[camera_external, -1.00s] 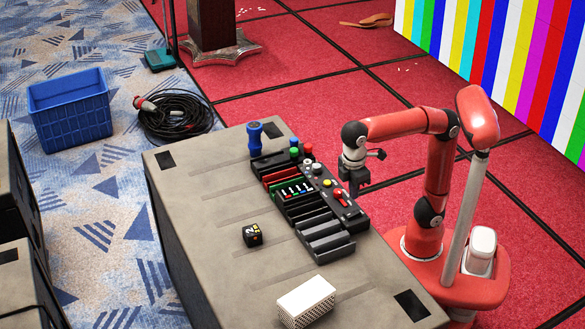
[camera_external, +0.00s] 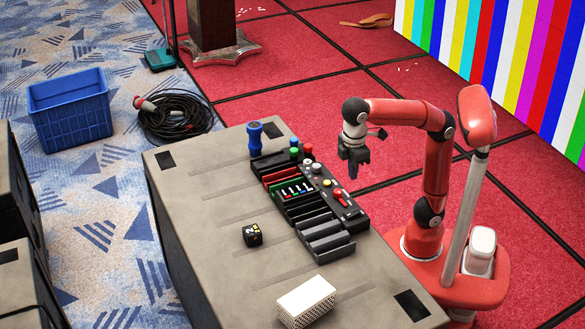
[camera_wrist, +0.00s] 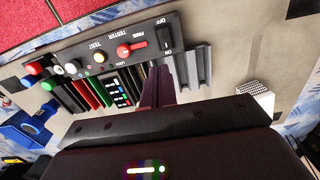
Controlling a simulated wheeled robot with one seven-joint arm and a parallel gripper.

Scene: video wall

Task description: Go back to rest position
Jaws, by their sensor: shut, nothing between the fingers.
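My gripper (camera_external: 356,172) hangs from the red arm, pointing down, in the external view. It is shut and empty, above the far right edge of the grey table top. In the wrist view its dark fingers (camera_wrist: 157,88) are together in the middle, in front of the black tester panel. The tester panel (camera_external: 325,190) lies on the table below and to the left of my gripper. The wrist view shows its red switch, yellow button and coloured knobs (camera_wrist: 130,48). My gripper appears clear of the panel.
A blue crate (camera_external: 70,115) and coiled cable (camera_external: 175,116) lie on the floor beyond. The near left table top is mostly bare.

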